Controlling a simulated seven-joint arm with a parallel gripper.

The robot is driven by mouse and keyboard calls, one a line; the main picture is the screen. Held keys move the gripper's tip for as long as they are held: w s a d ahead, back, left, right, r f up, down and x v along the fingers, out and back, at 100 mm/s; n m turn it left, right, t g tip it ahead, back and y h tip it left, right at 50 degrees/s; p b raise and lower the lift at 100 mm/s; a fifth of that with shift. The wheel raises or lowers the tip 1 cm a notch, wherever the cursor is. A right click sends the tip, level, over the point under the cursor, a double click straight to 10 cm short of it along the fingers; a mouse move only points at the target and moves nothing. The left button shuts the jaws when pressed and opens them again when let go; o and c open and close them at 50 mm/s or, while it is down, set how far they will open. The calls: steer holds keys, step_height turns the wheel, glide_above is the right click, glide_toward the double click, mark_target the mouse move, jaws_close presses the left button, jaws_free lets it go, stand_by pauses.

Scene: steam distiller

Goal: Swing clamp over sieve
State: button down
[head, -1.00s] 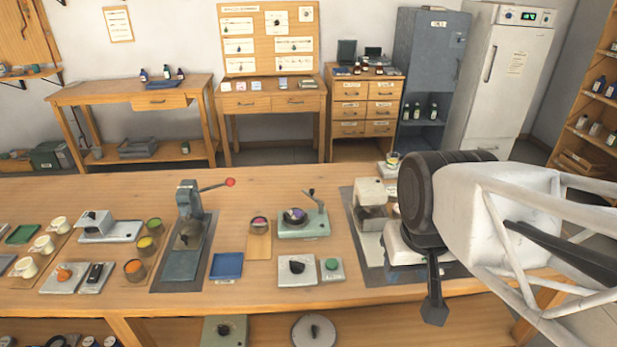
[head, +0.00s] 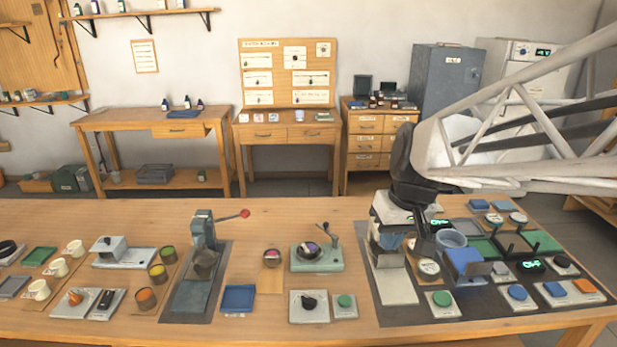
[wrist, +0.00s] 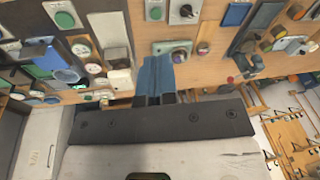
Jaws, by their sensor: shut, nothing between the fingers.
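The mint-green device (head: 317,264), right of the table's middle in the head view, has a dark round dish (head: 307,250) that I take for the sieve. A thin upright arm with a dark knob, which I take for the clamp (head: 328,236), stands at the device's back right. The device also shows in the wrist view (wrist: 164,47), partly behind my fingers. My gripper (wrist: 153,62) is shut and empty. In the head view it hangs right of the device, apart from it, among the equipment on the dark mat; its fingertips are hard to make out there.
A grey press (head: 203,230) with a red-tipped lever stands left of the device. A pale machine (head: 390,222) stands right, beside my arm. A black-knob plate (head: 308,306) and green-button plate (head: 344,306) lie in front. Bare wood lies behind the device.

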steer(key=w+f+n+y, duration=0.2)
steer(key=w+f, duration=0.4)
steer(key=w, duration=0.8)
steer(key=w+f+n+y, duration=0.1)
steer(key=w+f, duration=0.5)
steer(key=w, duration=0.8)
steer(key=w+f+n+g+y, duration=0.1)
steer(key=w+f, duration=0.6)
steer(key=w, duration=0.7)
steer(key=shift+w+a+n+y, duration=0.25)
steer(key=shift+w+n+y, duration=0.15)
steer(key=shift+n+y, duration=0.45)
steer(key=shift+f, duration=0.15)
steer(key=shift+x, duration=5)
